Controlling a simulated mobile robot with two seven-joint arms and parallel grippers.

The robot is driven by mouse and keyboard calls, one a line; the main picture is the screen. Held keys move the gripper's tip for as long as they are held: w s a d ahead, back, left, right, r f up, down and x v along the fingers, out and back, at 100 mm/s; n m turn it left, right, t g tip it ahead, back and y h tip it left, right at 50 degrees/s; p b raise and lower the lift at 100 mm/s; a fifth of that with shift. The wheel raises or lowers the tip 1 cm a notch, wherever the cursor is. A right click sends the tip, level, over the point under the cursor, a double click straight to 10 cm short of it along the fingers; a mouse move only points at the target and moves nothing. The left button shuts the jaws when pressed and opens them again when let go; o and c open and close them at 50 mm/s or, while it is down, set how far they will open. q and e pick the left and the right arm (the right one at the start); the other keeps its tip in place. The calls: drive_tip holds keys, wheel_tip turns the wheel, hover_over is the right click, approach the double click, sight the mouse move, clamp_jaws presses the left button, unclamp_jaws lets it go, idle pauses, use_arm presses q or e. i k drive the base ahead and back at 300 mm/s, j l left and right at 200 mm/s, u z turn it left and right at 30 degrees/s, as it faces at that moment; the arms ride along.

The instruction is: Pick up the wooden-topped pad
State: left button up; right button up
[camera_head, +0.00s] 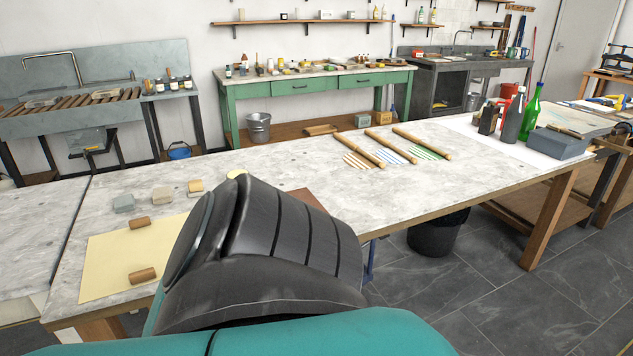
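On the near pale stone-topped table (400,195), a small block with a tan, wood-coloured top and paler base (195,187) looks like the wooden-topped pad. It is at the right end of a short row with a beige block (162,195) and a grey block (123,203). Nothing holds it. A large dark jointed part of my arm and a teal link fill the lower middle and hide part of the table to the right of the pad. Neither of my grippers shows.
A yellow sheet (110,255) with two brown rolls (139,222) (142,275) lies in front of the row. A pale yellow round thing (237,174) and a brown sheet (308,197) are partly hidden by my arm. Three wooden rods (388,145) lie farther right. Bottles (531,112) stand at the far right.

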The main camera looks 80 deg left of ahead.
sight(196, 189)
drive_tip(key=u, duration=3.25)
